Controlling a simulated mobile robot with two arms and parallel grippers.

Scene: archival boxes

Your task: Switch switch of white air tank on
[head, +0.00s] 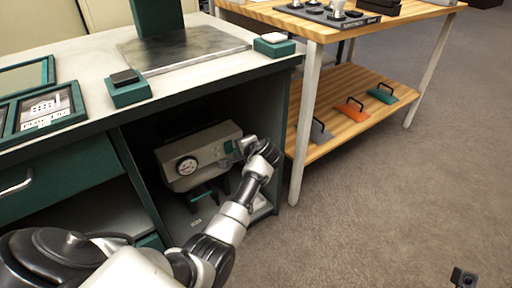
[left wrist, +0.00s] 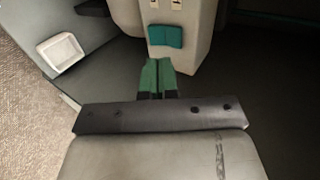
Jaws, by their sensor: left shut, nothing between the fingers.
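My left gripper (head: 233,147) is at the tank's right end in the head view and hides the switch there. In the left wrist view the green fingers of my left gripper (left wrist: 157,66) are shut and empty, just below the switch. I cannot tell whether they touch it, or the switch's position.
The workbench (head: 85,90) top lies above the bay, and its side panel (head: 283,125) stands close right of my arm. A white square fixture (left wrist: 61,51) is left in the wrist view. A wooden table (head: 345,105) stands right; open floor (head: 390,200) lies in front.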

